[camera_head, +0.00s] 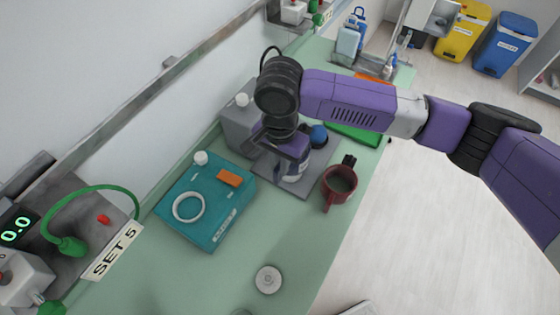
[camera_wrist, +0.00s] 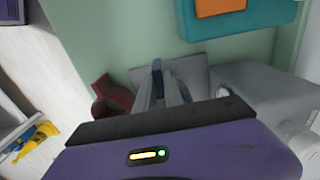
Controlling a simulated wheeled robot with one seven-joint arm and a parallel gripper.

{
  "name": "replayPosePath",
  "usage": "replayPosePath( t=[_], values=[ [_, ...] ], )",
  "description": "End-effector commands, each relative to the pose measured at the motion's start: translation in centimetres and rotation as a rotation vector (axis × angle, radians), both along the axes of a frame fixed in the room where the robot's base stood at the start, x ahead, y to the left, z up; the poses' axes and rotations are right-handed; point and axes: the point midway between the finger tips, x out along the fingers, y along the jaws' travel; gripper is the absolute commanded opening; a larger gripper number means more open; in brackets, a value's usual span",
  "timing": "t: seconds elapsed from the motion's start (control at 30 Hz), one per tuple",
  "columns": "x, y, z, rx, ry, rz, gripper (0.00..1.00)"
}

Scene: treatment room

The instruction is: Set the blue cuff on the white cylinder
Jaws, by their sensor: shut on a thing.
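My gripper (camera_head: 290,158) points down over the grey tray (camera_head: 268,172) on the green counter. In the wrist view its fingers (camera_wrist: 165,85) are close together, with a narrow dark blue piece (camera_wrist: 157,66) at their tips; this appears to be the blue cuff, mostly hidden. The white cylinder (camera_head: 291,178) stands on the tray, right below my gripper in the head view, its upper part covered by the gripper. I cannot tell whether cuff and cylinder touch. A round blue thing (camera_head: 318,135) shows just behind my gripper.
A teal box (camera_head: 213,232) with a white ring and an orange block is left of the tray. A grey box (camera_head: 238,128) stands behind it. A dark red mug (camera_head: 340,188) stands close on the right. A pale disc (camera_head: 267,279) lies on the clearer front counter.

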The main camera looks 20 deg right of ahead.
Motion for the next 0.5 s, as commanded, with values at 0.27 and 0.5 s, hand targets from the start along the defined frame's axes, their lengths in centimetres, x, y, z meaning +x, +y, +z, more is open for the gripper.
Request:
replayPosePath(
  t=[0.27,0.5],
  values=[
    [0.0,0.0,-0.7,0.001,0.000,-0.001,0.00],
    [0.0,0.0,-1.2,0.001,-0.001,0.000,0.00]
  ],
)
